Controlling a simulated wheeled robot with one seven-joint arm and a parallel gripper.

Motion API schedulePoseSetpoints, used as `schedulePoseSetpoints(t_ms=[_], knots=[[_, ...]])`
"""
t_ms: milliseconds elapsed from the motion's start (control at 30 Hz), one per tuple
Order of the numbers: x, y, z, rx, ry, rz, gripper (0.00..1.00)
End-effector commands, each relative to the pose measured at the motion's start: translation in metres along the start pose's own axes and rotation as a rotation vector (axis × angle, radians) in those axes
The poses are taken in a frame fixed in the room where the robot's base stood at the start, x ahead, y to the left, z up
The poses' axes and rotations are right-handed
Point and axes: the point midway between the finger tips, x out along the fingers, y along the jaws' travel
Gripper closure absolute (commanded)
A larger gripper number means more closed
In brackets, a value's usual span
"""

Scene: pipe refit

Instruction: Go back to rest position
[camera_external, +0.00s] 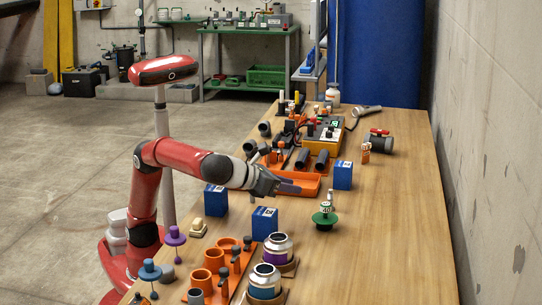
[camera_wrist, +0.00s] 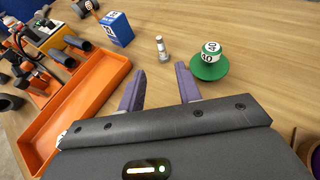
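My gripper (camera_external: 289,187) is held above the wooden table, between two blue boxes. In the wrist view my gripper (camera_wrist: 160,85) shows two purple-grey fingers spread well apart with nothing between them. Bare table shows beyond the fingertips.
An orange tray (camera_external: 297,188) lies just behind my gripper. Blue boxes (camera_external: 343,175), (camera_external: 265,223) and (camera_external: 216,200) stand close around it. Metal-topped jars (camera_external: 278,247) and orange cup holders (camera_external: 214,260) fill the front. The table's right side (camera_external: 400,230) is clear.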

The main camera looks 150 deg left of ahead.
Motion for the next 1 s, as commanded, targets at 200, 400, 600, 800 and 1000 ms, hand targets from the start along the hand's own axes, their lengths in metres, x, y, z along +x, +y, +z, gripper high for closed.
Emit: schedulePoseSetpoints(t_ms=[200, 400, 600, 800, 1000], knots=[[-0.01, 0.01, 0.004, -0.086, 0.049, -0.019, 0.66], [-0.074, 0.064, 0.002, -0.578, 0.366, -0.069, 0.66], [-0.171, 0.136, -0.026, -1.138, 0.805, 0.046, 0.66], [-0.192, 0.19, -0.129, -1.402, 1.035, 0.238, 0.66], [-0.193, 0.238, -0.227, -1.594, 1.156, 0.434, 0.66]])
